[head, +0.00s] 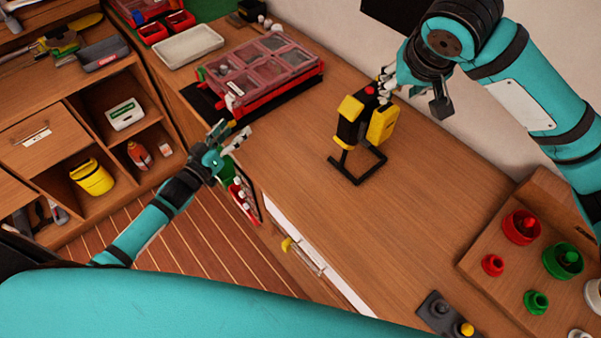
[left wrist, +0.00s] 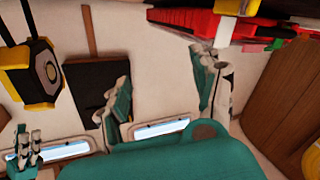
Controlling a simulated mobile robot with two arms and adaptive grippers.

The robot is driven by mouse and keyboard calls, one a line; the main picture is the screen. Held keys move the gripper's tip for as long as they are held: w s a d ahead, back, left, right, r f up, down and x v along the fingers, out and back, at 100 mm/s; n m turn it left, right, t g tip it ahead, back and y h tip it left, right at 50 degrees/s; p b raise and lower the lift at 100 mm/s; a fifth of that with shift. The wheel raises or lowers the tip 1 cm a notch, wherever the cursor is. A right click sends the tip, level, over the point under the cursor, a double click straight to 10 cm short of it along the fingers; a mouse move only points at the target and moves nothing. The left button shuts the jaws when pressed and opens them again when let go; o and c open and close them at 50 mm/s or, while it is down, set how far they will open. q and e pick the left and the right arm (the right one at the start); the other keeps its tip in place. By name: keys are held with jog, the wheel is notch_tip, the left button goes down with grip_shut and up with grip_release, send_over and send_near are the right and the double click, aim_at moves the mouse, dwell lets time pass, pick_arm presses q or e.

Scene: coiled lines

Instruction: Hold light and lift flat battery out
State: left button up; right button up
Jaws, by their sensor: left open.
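The black and yellow work light (head: 350,122) stands on its black frame foot on the wooden bench. A yellow block (head: 382,124) is on its right side; I cannot tell whether this is the battery. The light also shows at the upper left of the left wrist view (left wrist: 28,72). My left gripper (head: 229,140) is open and empty, left of the light beyond the bench's front edge. Its spread fingers show in the left wrist view (left wrist: 165,95). My right gripper (head: 386,85) is at the light's top rear; its grip there is unclear.
A red organizer case (head: 262,70) with clear lids lies left of the light, near a white tray (head: 188,46). A wooden panel (head: 510,270) with red and green knobs is at the right. Shelves with a yellow bucket (head: 92,177) stand at the left. The bench middle is clear.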

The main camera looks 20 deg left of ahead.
aim_at(354, 136)
pick_arm(q)
jog(key=s+d+r+m+g+h, duration=0.1)
jog(key=s+d+m+h, duration=0.25)
jog(key=d, duration=0.65)
jog(key=s+d+m+g+h, duration=0.15)
jog(key=s+d+m, duration=0.35)
jog(key=d, duration=0.5)
jog(key=shift+h, duration=0.3)
jog(key=x, duration=1.7)
jog(key=shift+w+d+r, duration=0.2)
jog(key=shift+w, duration=0.05)
